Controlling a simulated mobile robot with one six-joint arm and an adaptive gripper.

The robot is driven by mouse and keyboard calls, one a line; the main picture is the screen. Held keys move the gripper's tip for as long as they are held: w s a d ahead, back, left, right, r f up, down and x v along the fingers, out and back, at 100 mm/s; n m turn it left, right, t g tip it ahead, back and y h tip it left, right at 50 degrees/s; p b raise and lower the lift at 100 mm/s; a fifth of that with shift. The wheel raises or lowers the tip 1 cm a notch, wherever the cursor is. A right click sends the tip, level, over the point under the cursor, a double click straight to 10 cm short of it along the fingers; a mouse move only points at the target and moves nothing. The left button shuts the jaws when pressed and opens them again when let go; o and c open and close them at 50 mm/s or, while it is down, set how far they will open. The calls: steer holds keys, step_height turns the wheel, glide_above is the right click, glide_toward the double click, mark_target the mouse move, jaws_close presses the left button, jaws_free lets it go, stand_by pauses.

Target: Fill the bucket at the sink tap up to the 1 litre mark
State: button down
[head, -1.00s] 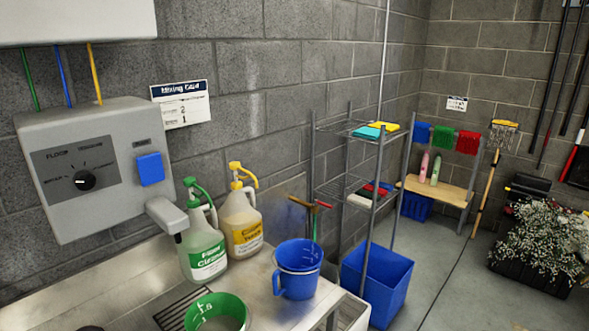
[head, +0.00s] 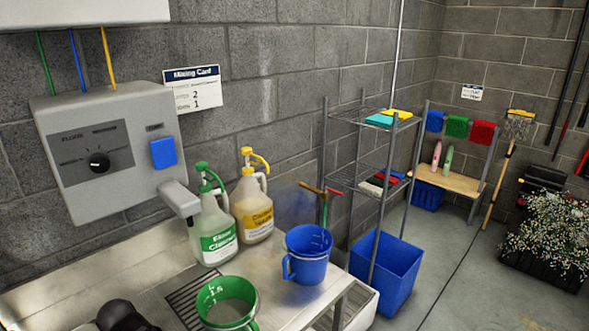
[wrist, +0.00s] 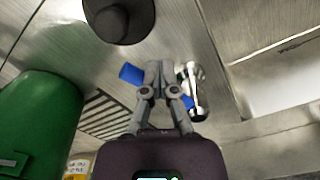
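A green bucket (head: 247,318) with pale level marks inside stands near the dark drain grate on the steel counter; its contents are unclear. A green vessel (wrist: 40,115) fills the left of the wrist view. A blue bucket (head: 307,262), also with marks inside, stands upright to its right. A dark part of my arm shows at the head view's bottom left. In the wrist view my gripper (wrist: 160,68) has its fingertips together, nothing visible between them. Beside and partly behind them is a shiny metal fitting (wrist: 195,92), possibly the tap, with blue pieces (wrist: 130,73) nearby.
A grey dispenser (head: 110,150) with dial, blue button and spout hangs on the wall. Two jugs, green-labelled (head: 215,235) and yellow-labelled (head: 253,205), stand behind the buckets. A wire shelf and blue bin (head: 388,270) are to the right. A dark round object (wrist: 118,20) sits in the wrist view.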

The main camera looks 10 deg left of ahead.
steer(key=shift+w, duration=0.1)
steer(key=shift+w+d, duration=0.55)
steer(key=shift+w, duration=0.35)
steer(key=shift+w+d, duration=0.2)
steer(key=shift+w, duration=0.85)
steer(key=shift+r, duration=0.1)
steer(key=s+r+p, duration=0.1)
steer(key=r+p, duration=0.2)
steer(key=s+r+p, duration=0.1)
steer(key=r+p, duration=0.1)
steer(key=shift+s+a, duration=0.3)
steer(key=shift+f, duration=0.1)
